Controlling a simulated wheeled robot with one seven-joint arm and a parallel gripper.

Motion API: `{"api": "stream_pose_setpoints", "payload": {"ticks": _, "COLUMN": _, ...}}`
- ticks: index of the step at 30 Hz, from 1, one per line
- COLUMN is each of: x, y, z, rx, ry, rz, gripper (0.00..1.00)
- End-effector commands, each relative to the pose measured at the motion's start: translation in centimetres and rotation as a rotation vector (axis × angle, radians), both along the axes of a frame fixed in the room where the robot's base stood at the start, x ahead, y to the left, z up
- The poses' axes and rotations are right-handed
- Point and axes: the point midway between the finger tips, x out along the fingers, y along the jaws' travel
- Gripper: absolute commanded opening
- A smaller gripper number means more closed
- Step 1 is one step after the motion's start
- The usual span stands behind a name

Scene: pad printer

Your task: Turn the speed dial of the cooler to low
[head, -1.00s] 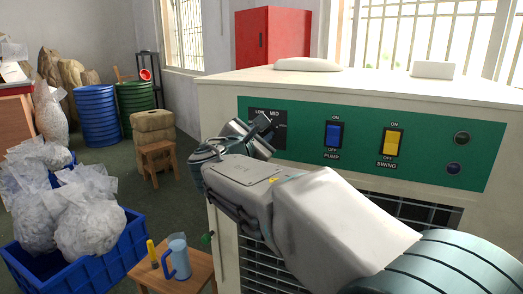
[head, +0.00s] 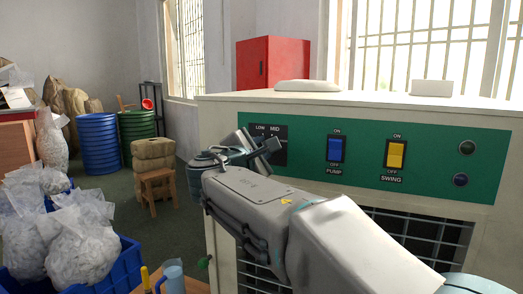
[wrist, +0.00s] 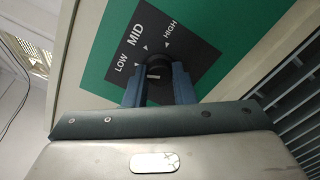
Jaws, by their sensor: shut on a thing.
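The cooler (head: 215,150) has a green control panel (head: 310,165). At its left end is the speed plate (head: 284,131) with LOW and MID readable; my gripper (head: 262,147) covers the dial in the head view. In the wrist view the dark round dial (wrist: 156,88) sits between the two blue fingers of my gripper (wrist: 158,83), which are shut on it. LOW, MID and HIGH (wrist: 169,30) show around the dial from left to right. A pale mark shows on the dial's face, but I cannot tell clearly which label it points to.
A blue PUMP switch (head: 335,149) and a yellow SWING switch (head: 395,155) are right of the dial. A grille (head: 430,233) lies below the panel. A stool (head: 158,188), blue crate (head: 128,262) and a jug (head: 173,277) are at the left.

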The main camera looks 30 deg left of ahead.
Motion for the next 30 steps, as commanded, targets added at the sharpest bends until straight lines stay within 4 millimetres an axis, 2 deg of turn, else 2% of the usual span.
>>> {"api": "stream_pose_setpoints", "payload": {"ticks": 3, "x": 0.0, "y": 0.1, "z": 0.0, "rx": 0.000, "ry": 0.000, "rz": 0.001, "gripper": 0.00}}
{"api": "stream_pose_setpoints", "payload": {"ticks": 4, "x": 0.0, "y": 0.1, "z": 0.0, "rx": 0.000, "ry": 0.000, "rz": 0.001, "gripper": 0.29}}
{"api": "stream_pose_setpoints", "payload": {"ticks": 6, "x": 0.0, "y": 0.1, "z": 0.0, "rx": -0.001, "ry": 0.000, "rz": 0.001, "gripper": 0.45}}
{"api": "stream_pose_setpoints", "payload": {"ticks": 17, "x": -0.5, "y": 0.0, "z": 0.0, "rx": -0.001, "ry": 0.000, "rz": 0.001, "gripper": 0.45}}
{"api": "stream_pose_setpoints", "payload": {"ticks": 23, "x": -3.8, "y": -0.1, "z": -0.1, "rx": 0.000, "ry": 0.000, "rz": 0.005, "gripper": 0.45}}
{"api": "stream_pose_setpoints", "payload": {"ticks": 30, "x": -9.4, "y": -0.3, "z": 0.0, "rx": 0.000, "ry": 0.000, "rz": 0.005, "gripper": 0.45}}
